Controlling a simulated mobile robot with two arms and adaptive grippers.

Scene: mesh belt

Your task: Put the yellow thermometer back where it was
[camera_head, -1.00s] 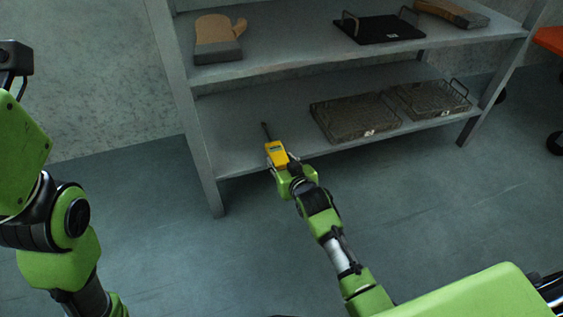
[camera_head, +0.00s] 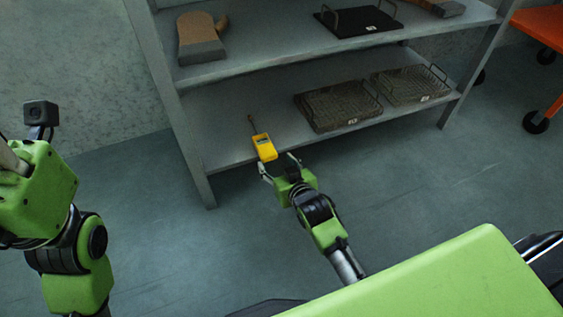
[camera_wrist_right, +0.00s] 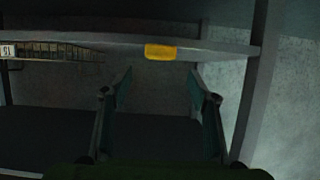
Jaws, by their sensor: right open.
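The yellow thermometer (camera_head: 264,147) lies on the lower shelf (camera_head: 225,128) near its front edge, at the left end, with its dark probe pointing to the back. In the right wrist view its yellow end (camera_wrist_right: 160,52) shows at the shelf edge, beyond my fingers. My right gripper (camera_head: 279,164) is open and empty, just in front of the shelf edge and apart from the thermometer. Its two spread fingers also show in the right wrist view (camera_wrist_right: 160,88). My left arm is at the left of the head view; its fingers cannot be made out.
Two mesh trays (camera_head: 338,106) (camera_head: 410,86) sit on the lower shelf to the right of the thermometer. An oven mitt (camera_head: 200,38) and a black tray (camera_head: 357,21) are on the upper shelf. An orange cart (camera_head: 545,50) stands at the right. The floor in front is clear.

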